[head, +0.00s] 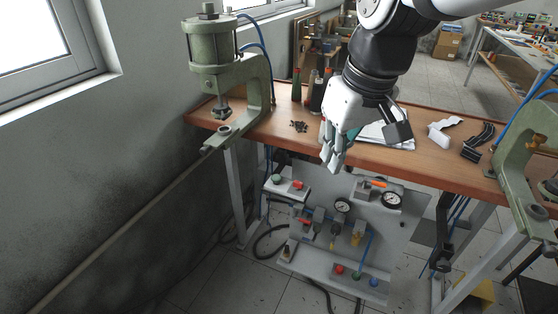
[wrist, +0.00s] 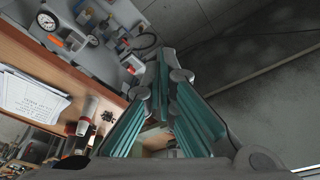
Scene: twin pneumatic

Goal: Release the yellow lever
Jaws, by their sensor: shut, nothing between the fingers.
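The grey pneumatic panel (head: 330,265) hangs below the front of the wooden workbench. A small yellow part (head: 356,239), which looks like the yellow lever, sits right of centre on its lower half. It points roughly downward. A smaller tan-yellow part (head: 333,229) is left of it. My gripper (head: 333,166) hangs over the bench's front edge, above the panel and apart from the levers. In the wrist view its teal fingers (wrist: 168,65) converge, shut and empty. The panel (wrist: 95,62) also shows there at upper left; I cannot make out the yellow lever in it.
Orange-red levers (head: 375,184) and pressure gauges (head: 391,199) stick out from the panel. A green press (head: 215,55) stands at the left, another green frame (head: 520,165) at the right. Papers (head: 390,135) lie on the workbench (head: 285,122). Blue hoses run around both presses.

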